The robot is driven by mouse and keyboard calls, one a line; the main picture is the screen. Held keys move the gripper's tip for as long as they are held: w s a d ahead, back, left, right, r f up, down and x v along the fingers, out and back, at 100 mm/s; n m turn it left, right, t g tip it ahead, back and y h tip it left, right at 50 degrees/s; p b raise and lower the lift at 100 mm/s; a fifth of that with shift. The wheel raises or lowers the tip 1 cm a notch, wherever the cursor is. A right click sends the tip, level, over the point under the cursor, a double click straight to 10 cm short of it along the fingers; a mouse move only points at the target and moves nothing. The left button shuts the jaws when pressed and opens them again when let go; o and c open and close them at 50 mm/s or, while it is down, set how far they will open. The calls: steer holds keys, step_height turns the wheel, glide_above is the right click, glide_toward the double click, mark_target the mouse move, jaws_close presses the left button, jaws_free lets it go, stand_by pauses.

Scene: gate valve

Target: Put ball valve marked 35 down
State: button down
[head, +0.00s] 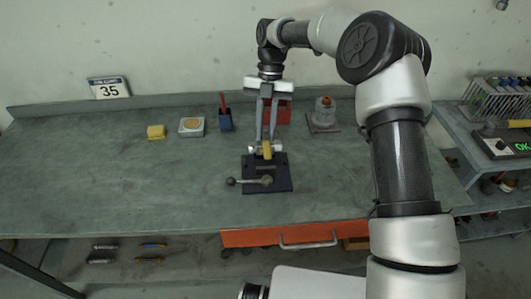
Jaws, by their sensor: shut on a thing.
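My gripper (266,145) points down over the middle of the workbench, its fingers shut on a small ball valve. The ball valve (267,152) shows a yellow part between the fingertips and pale metal ends to either side. It is at the back edge of a dark fixture plate (282,184) that carries a slot and a lever (250,181) with a dark ball knob. I cannot tell whether the valve touches the plate. No number is readable on the valve.
The bench's left side is clear.

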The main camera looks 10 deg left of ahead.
steer(key=shift+f, duration=3.3)
steer(key=shift+f, duration=0.15)
steer(key=c, duration=1.6)
jaws_free()
steer(key=shift+c, duration=0.2)
steer(key=v, duration=1.2)
steer(key=shift+r, duration=0.25)
